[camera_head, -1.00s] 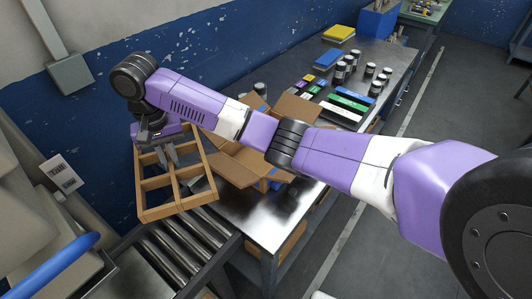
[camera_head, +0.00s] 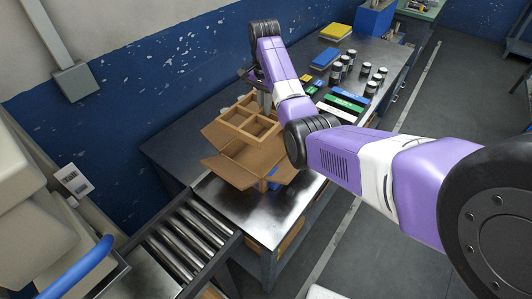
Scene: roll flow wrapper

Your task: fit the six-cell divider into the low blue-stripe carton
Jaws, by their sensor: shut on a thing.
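The six-cell divider (camera_head: 238,119) is a tan grid held in the air over the open cardboard carton (camera_head: 246,163). It looks tilted, and part of it is hidden by my arm. The carton stands on the metal table with its flaps spread out, and a small patch of blue (camera_head: 272,173) shows on its side. My gripper (camera_head: 266,98) is shut on the divider at its far right part; the fingertips are partly hidden. I cannot tell whether the divider's lower edge is inside the carton or still above it.
The metal table (camera_head: 234,205) is bare in front of the carton. A roller conveyor (camera_head: 185,238) adjoins it at lower left. Dark jars (camera_head: 371,88), coloured boxes (camera_head: 345,103) and a yellow stack (camera_head: 336,31) stand farther right and back. The blue wall is close behind.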

